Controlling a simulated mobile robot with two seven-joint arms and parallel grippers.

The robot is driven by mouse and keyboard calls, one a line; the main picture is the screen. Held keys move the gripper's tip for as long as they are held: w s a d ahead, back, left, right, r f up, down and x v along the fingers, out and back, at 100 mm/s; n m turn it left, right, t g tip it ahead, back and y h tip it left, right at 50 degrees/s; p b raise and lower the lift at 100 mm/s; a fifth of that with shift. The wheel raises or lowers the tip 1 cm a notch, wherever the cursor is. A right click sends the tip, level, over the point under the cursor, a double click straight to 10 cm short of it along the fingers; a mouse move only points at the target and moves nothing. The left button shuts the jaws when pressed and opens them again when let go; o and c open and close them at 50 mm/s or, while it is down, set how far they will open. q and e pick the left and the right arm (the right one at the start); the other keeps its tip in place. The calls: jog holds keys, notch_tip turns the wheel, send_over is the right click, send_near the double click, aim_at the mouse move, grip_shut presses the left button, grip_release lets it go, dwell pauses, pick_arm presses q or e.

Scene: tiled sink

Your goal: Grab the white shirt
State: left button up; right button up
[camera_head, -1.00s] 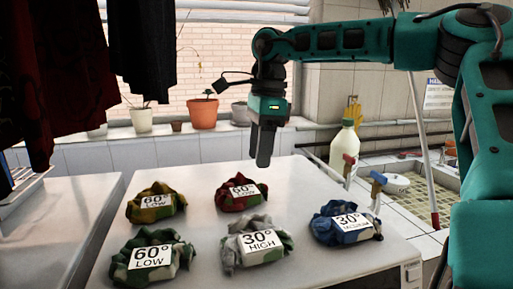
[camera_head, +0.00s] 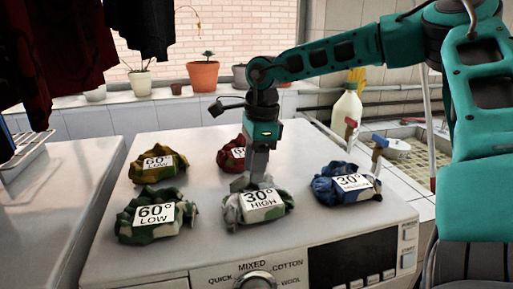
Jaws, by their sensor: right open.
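The white shirt (camera_head: 233,214) is a crumpled white and green bundle labelled "30° HIGH" on top of the washing machine (camera_head: 205,240), at the front middle. My right gripper (camera_head: 250,180) points down just above and behind it, and its fingers overlap the bundle's upper edge in the picture. The fingers are seen edge-on, so the gap between them is hard to see. I cannot tell whether they touch the cloth. The bundle still lies on the machine top. My left gripper is not in view.
Around it lie a red bundle (camera_head: 230,156), partly hidden behind my gripper, a yellow bundle (camera_head: 150,175), a green bundle (camera_head: 152,231) and a blue bundle (camera_head: 330,190). A pale bottle (camera_head: 346,112) and taps stand at the back right. Dark clothes (camera_head: 60,50) hang at upper left.

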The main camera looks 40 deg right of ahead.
jog(key=shift+f, duration=0.25)
jog(key=shift+c, duration=0.2)
grip_shut()
dwell(0.3)
